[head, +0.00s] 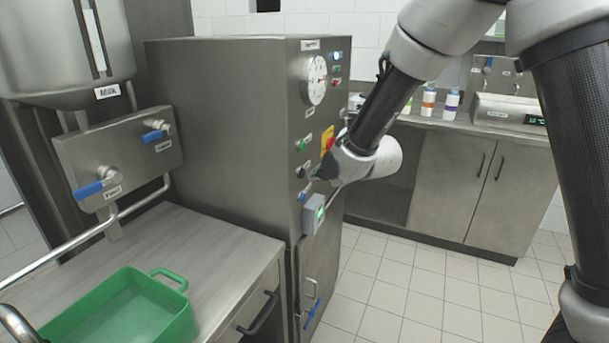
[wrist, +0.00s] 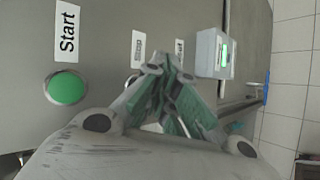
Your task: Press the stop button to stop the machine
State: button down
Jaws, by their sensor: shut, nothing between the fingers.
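The control panel is on the tall steel cabinet (head: 230,120). Its green Start button (head: 300,146) also shows at the left in the wrist view (wrist: 66,88), beside its "Start" label. A small dark button (head: 301,172) sits below Start. In the wrist view it is mostly hidden behind my gripper, under a label (wrist: 138,48) too blurred to read; I cannot tell for sure that it is the stop button. A red and yellow button (head: 328,138) is on the panel's right. My gripper (wrist: 163,77) is shut and empty close to the panel; touching or apart is unclear.
A grey box with a green display (head: 314,213) juts out below the panel, just right of the fingers in the wrist view (wrist: 214,54). A gauge (head: 316,80) is above. A green tray (head: 125,310) stands on the left counter. Tiled floor (head: 420,290) is clear.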

jog(key=shift+d, duration=0.15)
jog(key=shift+s+d, duration=0.35)
jog(key=shift+d, duration=0.55)
jog(key=shift+s+d, duration=0.35)
jog(key=shift+d, duration=0.6)
jog(key=shift+s+d, duration=0.35)
jog(key=shift+d, duration=0.55)
jog(key=s+d+f+m+g+h, duration=0.4)
jog(key=s+d+f+m+g, duration=0.15)
jog(key=s+d+m, duration=0.5)
jog(key=s+d+r+m+h, duration=0.1)
jog(key=s+d+r+m, duration=0.7)
jog(key=s+d+r, duration=0.1)
jog(key=s+d+r+m+h, duration=0.1)
jog(key=s+d+r+m, duration=0.7)
jog(key=d, duration=0.6)
jog(key=s+r, duration=0.2)
jog(key=s, duration=0.1)
jog(key=shift+d+t+h, duration=0.15)
jog(key=shift+t+h, duration=0.2)
jog(key=shift+h, duration=0.05)
